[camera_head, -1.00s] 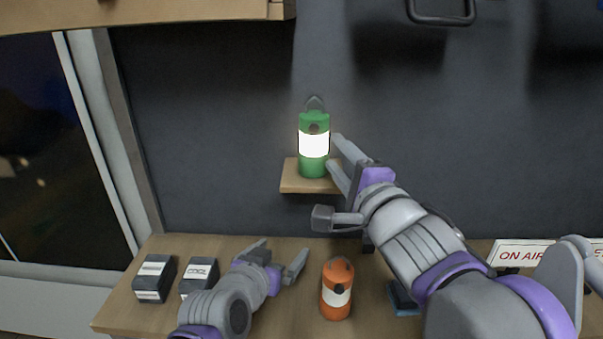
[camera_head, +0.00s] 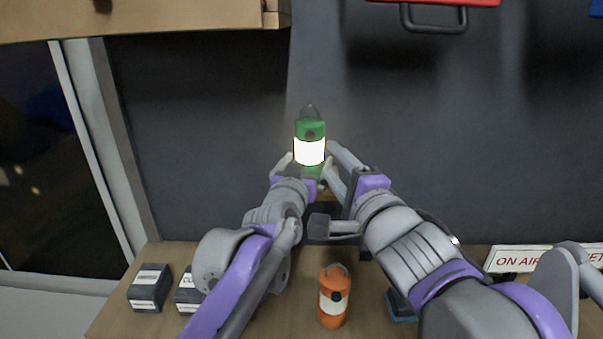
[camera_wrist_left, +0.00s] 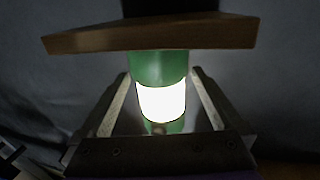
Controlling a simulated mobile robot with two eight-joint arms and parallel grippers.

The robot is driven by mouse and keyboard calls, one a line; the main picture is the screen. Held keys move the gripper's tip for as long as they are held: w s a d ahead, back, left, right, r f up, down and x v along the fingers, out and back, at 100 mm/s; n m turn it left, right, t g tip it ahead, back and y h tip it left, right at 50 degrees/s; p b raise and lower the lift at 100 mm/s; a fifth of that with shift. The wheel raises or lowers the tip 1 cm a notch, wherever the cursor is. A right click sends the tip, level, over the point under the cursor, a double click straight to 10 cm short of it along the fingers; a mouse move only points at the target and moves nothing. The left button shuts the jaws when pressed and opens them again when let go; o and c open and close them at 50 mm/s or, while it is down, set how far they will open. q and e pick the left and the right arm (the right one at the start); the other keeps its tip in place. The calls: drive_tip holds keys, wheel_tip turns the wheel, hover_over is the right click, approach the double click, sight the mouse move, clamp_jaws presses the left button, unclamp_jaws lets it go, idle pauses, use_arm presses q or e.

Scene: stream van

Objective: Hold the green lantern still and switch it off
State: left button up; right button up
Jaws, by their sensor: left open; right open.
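The green lantern (camera_head: 310,131) stands upright on a small wooden wall shelf (camera_head: 328,192), its white band glowing. My left gripper (camera_head: 303,168) is open in front of the lantern's lower part. In the left wrist view, which is upside down, the lantern (camera_wrist_left: 160,68) stands between the left gripper's spread fingers (camera_wrist_left: 160,78), with gaps visible on both sides. My right gripper (camera_head: 332,165) is open just right of the lantern; whether it touches is unclear. My left arm hides much of the shelf.
Below, the wooden table (camera_head: 255,318) holds an orange lantern (camera_head: 333,300), two dark labelled boxes (camera_head: 150,287) and a blue item (camera_head: 402,305). An ON AIR sign (camera_head: 510,258) is at right. A red case (camera_head: 440,3) hangs above; a wooden cabinet (camera_head: 140,20) is upper left.

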use_arm(q)
drive_tip(key=shift+x, duration=1.45)
drive_tip(key=shift+c, duration=0.2)
drive_tip(key=c, duration=1.4)
use_arm(e)
drive_tip(key=shift+c, duration=0.3)
use_arm(q)
drive_tip(key=shift+o, duration=0.2)
use_arm(e)
clamp_jaws()
